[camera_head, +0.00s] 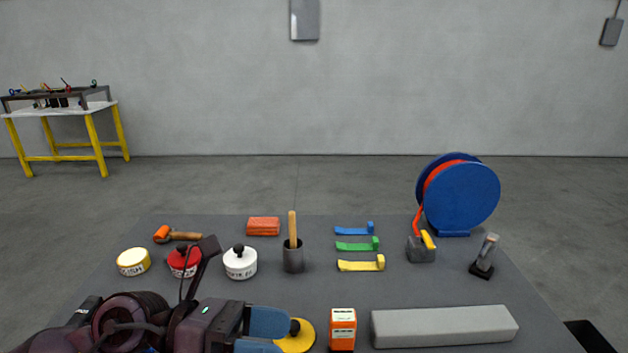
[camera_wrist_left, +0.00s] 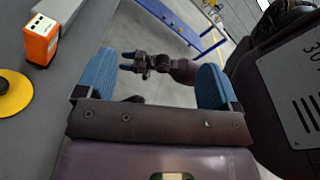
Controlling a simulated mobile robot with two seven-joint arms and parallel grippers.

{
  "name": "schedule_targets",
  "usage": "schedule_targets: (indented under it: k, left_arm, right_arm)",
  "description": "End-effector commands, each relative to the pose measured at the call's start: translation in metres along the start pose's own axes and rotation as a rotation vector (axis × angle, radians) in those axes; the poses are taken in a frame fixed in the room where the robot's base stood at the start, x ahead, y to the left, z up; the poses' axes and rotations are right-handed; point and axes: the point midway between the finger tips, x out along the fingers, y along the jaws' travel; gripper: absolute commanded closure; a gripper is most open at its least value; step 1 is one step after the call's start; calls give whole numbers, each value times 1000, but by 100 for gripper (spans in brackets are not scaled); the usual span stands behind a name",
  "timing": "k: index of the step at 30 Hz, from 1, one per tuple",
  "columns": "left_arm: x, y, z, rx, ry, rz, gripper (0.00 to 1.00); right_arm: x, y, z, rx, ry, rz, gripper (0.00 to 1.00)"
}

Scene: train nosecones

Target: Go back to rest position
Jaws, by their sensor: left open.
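My left gripper (camera_head: 266,338) reaches in from the left at the bottom of the head view, over the table's near part. Its two blue fingers are apart with nothing between them, as the left wrist view (camera_wrist_left: 153,80) also shows. The fingers appear beside a yellow disc with a black knob (camera_head: 298,337) in the head view. In the left wrist view my right gripper (camera_wrist_left: 126,61) shows beyond the fingers, above the floor. The right gripper is not in the head view.
The grey table (camera_head: 210,225) holds an orange device (camera_head: 342,328), a long grey block (camera_head: 445,326), a blue reel (camera_head: 465,195), pots, a cup with a wooden handle (camera_head: 293,257) and coloured strips. My left arm partly covers the red pot (camera_head: 178,264). A yellow-legged bench (camera_head: 92,142) stands far left.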

Motion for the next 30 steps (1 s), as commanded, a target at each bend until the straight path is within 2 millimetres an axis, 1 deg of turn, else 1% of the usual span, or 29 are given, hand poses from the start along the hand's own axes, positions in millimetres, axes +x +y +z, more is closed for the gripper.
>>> schedule_targets:
  k: [1, 5, 8, 9, 13, 16, 20, 23, 24, 26, 27, 29, 30]
  left_arm:
    - [0, -4, 7, -66, -107, -15, 13]
    - [-12, -5, 31, -244, -392, -35, 13]
    - [-30, 1, 44, -391, -607, -35, 13]
    - [-38, 5, 48, -452, -692, -31, 13]
    - [-70, 23, 51, -656, -964, -7, 13]
    - [-98, 40, 42, -819, -1168, 27, 13]
    - [-134, 62, 16, -1038, -1424, 89, 13]
    - [-159, 76, -15, -1211, -1612, 153, 13]
    - [-168, 81, -30, -1281, -1686, 183, 13]
    - [-180, 86, -54, -1388, -1792, 229, 13]
    - [-188, 88, -71, -1458, -1862, 265, 13]
    - [-197, 89, -98, -1566, -1962, 322, 13]
    - [-202, 88, -118, -1639, -2026, 364, 13]
  right_arm:
    - [0, 0, 0, -2, -1, 0, 46]
    - [0, 1, 1, -4, -1, 0, 46]
    - [-1, 2, 1, -6, -3, 0, 46]
    - [-1, 2, 2, -7, -3, 0, 46]
    - [-1, 3, 2, -9, -5, 0, 46]
    - [-1, 3, 3, -9, -6, 1, 46]
    - [-1, 3, 3, -9, -7, 1, 46]
    - [-1, 3, 4, -9, -7, 1, 46]
    - [-1, 3, 4, -8, -7, 1, 46]
    - [-1, 2, 4, -7, -7, 1, 46]
    - [-1, 2, 3, -7, -7, 1, 46]
    - [-1, 2, 3, -5, -7, 1, 46]
    - [0, 1, 3, -3, -6, 1, 46]
